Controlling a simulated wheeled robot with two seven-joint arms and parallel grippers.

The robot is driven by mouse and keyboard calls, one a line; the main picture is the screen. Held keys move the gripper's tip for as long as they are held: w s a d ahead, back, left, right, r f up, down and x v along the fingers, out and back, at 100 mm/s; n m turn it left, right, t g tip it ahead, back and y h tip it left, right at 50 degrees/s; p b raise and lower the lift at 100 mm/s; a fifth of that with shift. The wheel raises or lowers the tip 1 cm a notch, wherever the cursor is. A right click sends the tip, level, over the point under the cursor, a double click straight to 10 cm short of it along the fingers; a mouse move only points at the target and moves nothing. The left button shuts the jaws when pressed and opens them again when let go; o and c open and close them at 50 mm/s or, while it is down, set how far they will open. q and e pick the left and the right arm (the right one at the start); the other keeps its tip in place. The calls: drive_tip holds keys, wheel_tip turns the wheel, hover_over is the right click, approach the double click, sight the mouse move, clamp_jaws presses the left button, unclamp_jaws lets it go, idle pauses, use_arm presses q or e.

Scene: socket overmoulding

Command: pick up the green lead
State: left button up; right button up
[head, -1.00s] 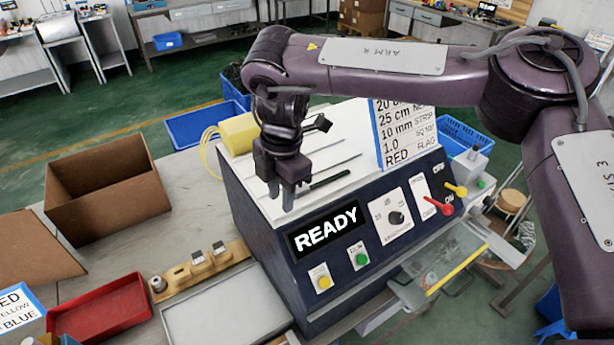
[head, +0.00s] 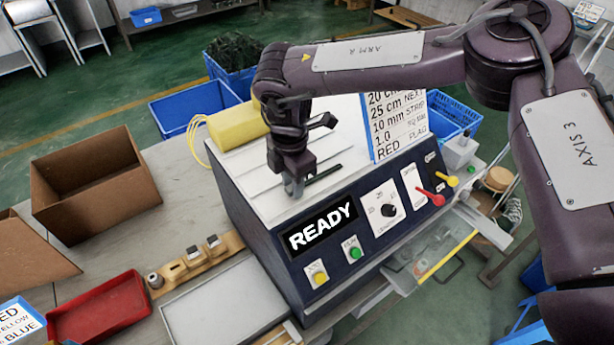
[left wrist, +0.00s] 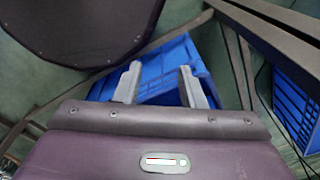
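I cannot make out a green lead in either view. My right gripper (head: 293,188) hangs fingers down over the white top of the dark machine (head: 262,238), near its front edge. I see nothing clearly held in it, and its finger gap is too small to judge. A dark bar shows on the machine top just right of the fingers. My left gripper (left wrist: 158,84) shows only in the left wrist view. Its two fingers are apart with nothing between them, above a blue crate (left wrist: 165,62).
A yellow block (head: 238,126) with yellow wire sits on the machine's back left. A cardboard box (head: 95,185), red tray (head: 98,310) and grey tray (head: 225,305) are on the table at left. A blue crate (head: 236,82) behind holds a dark green tangle.

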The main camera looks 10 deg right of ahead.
drive_tip(key=shift+s+r, duration=0.15)
drive_tip(key=shift+s, duration=0.05)
drive_tip(key=shift+c, duration=0.7)
clamp_jaws()
use_arm(q)
drive_tip(key=shift+w, duration=0.35)
